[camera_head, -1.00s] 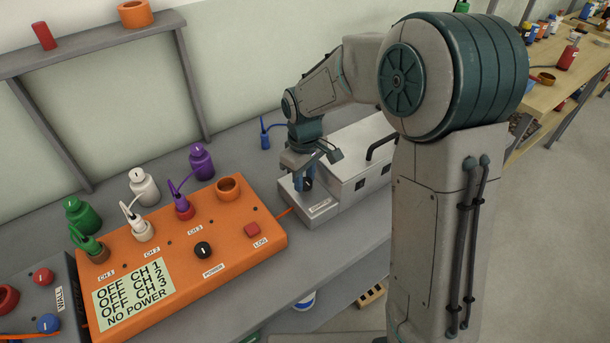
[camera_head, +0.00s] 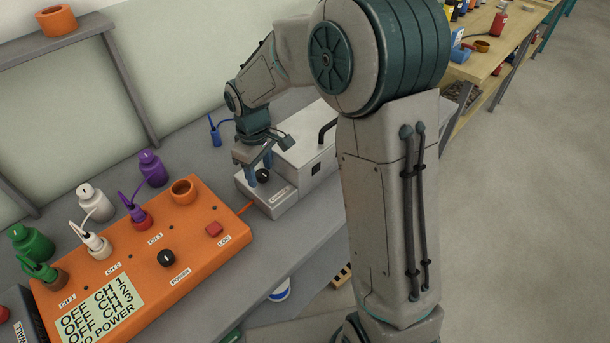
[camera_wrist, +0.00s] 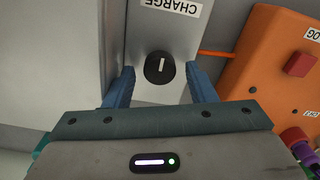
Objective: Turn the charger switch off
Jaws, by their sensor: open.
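The charger is a grey box (camera_head: 300,150) with a low front ledge labelled CHARGER. Its switch is a round black knob (camera_head: 263,175) on the ledge. In the wrist view the knob (camera_wrist: 160,68) shows a white mark that lies upright in the picture, and the label (camera_wrist: 172,7) reads upside down. My gripper (camera_head: 260,168) is over the ledge, pointing down and open. In the wrist view its blue fingers (camera_wrist: 160,74) stand on either side of the knob with a gap to it on both sides.
An orange panel (camera_head: 205,235) left of the charger carries a POWER knob (camera_head: 167,258), a red LOG button (camera_head: 214,229) and several plugged leads. Its screen (camera_head: 100,308) reads OFF lines and NO POWER.

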